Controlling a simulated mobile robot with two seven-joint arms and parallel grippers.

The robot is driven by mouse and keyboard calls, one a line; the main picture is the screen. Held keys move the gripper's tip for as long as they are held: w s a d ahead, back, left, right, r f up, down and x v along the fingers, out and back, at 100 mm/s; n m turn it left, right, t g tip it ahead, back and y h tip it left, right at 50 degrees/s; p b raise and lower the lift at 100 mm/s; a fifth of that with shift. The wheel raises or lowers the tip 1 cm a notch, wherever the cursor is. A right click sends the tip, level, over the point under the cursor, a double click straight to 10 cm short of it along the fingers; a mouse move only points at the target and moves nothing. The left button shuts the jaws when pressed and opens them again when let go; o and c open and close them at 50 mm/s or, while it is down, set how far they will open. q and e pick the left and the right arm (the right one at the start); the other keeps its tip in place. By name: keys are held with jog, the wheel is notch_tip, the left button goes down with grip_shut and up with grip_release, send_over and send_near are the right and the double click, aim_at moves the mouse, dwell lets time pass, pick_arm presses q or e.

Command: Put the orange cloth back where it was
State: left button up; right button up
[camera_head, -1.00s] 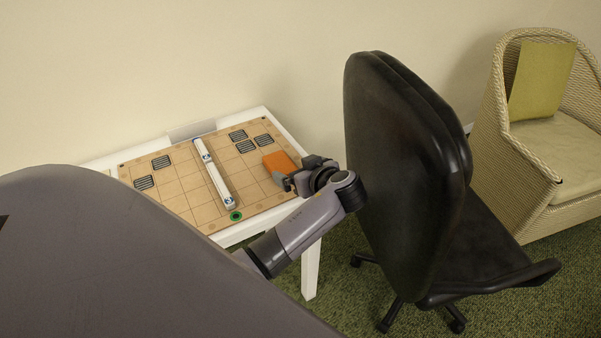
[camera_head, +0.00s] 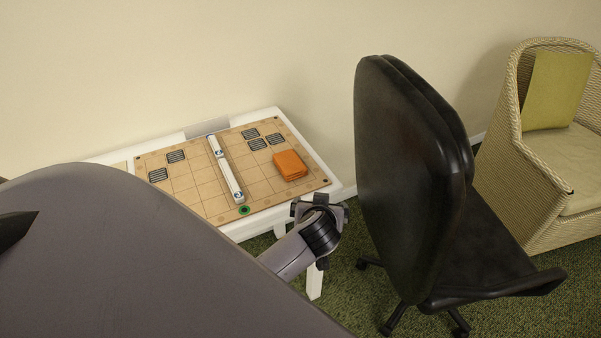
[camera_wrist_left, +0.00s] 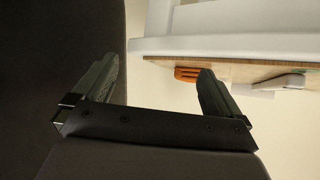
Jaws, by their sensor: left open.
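The orange cloth (camera_head: 290,165), a folded flat stack, lies on the right half of a tan gridded board (camera_head: 202,200) on a white table. It also shows as an orange strip in the left wrist view (camera_wrist_left: 187,74). My left gripper (camera_head: 320,203) is open and empty, just off the table's front right edge, apart from the cloth. In the left wrist view its two fingers (camera_wrist_left: 157,70) are spread with nothing between them. My right gripper is in no view.
A long white bar (camera_head: 226,172) divides the board. Several dark striped squares (camera_head: 176,156) lie on the grid, and a green ring (camera_head: 243,210) is at its front edge. A black office chair (camera_head: 410,170) stands close right of my gripper. A wicker armchair (camera_head: 520,215) is beyond.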

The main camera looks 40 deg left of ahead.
pick_arm(q)
jog(key=s+d+f+m+t+h, duration=0.1)
jog(key=s+d+f+m+h, duration=0.2)
jog(key=s, duration=0.6)
jog(key=s+d+f+m+h, duration=0.4)
jog(key=s+d+m+h, duration=0.1)
jog(key=s, duration=0.4)
jog(key=shift+s+d+f+m+t, duration=0.15)
jog(key=shift+d+f+m+t, duration=0.15)
jog(key=shift+d+m+t, duration=0.15)
